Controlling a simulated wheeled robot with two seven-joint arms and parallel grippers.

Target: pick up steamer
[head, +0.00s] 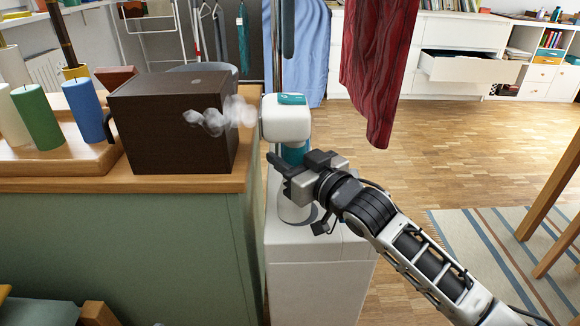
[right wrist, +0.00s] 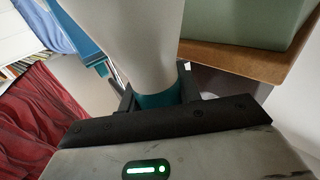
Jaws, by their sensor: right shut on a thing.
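The steamer (head: 287,120) is white with teal parts and is upright over the white cabinet (head: 315,262). Pale steam drifts left from its head. My right gripper (head: 290,172) is shut around its teal middle band, coming from the right. In the right wrist view, the white body of the steamer (right wrist: 135,40) rises from between the fingers of my right gripper (right wrist: 158,95), with the teal band between them. The gripper hides part of the steamer's lower body. I cannot tell whether its base touches the cabinet top. My left gripper is not in view.
A green counter (head: 130,250) with a wooden top stands close on the left. It holds a dark brown box (head: 172,125) and a wooden tray (head: 90,160) with several candles. A red cloth (head: 378,60) hangs behind on the right. Open floor lies to the right.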

